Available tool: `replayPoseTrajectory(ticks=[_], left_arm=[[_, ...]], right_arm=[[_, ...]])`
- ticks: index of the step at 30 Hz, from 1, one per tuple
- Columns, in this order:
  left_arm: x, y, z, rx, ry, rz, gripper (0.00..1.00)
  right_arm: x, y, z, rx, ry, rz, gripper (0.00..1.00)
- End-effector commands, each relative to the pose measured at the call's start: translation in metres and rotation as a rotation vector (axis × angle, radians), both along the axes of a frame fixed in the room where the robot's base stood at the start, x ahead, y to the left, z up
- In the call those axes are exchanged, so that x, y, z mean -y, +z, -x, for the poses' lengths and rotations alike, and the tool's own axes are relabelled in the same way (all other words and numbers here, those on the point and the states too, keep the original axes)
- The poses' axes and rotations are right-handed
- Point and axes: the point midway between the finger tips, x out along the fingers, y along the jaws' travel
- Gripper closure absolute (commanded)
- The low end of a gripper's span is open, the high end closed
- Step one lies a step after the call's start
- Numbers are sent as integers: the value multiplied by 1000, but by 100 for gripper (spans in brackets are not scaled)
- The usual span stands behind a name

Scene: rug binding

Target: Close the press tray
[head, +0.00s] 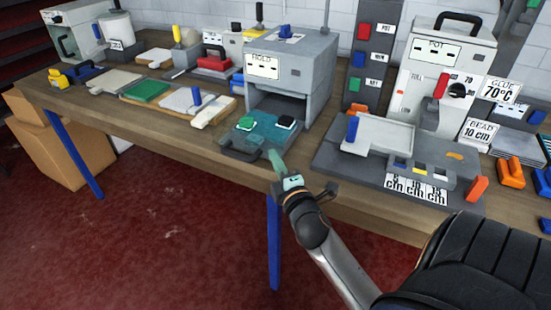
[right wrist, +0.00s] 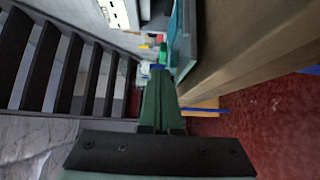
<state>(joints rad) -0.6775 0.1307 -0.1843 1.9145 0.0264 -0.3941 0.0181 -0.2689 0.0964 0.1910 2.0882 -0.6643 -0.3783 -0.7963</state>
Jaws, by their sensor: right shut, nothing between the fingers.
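The grey press (head: 290,65), with a "HOLD" label, stands on the bench with its front opening uncovered. Its tray (head: 262,135) is pulled out toward me, with a teal surface, a green-topped block and a dark block on it. A dark handle (head: 240,156) is at its front. My right gripper (head: 277,160) is shut and empty, just in front of the tray's front right edge. In the right wrist view its closed green fingers (right wrist: 160,88) point along the tray's teal edge (right wrist: 182,40); I cannot tell whether they touch. My left gripper is not in view.
A grey fixture (head: 350,165) with a blue handle stands right of the tray. The bench's front edge (head: 180,140) runs below the tray. Red floor (head: 170,220) is clear in front.

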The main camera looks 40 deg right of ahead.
Motion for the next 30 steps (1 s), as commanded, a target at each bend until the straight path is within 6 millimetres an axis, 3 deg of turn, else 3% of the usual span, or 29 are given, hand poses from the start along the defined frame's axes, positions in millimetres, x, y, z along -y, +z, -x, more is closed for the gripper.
replayPoseTrajectory(ticks=[11,14,24,30], left_arm=[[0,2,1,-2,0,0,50],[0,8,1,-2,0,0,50],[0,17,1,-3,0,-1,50],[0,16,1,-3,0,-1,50]], right_arm=[[5,0,-2,-1,1,2,100],[21,2,-10,-2,0,5,100],[107,1,-45,0,-1,5,100],[131,0,-54,1,-1,0,100]])
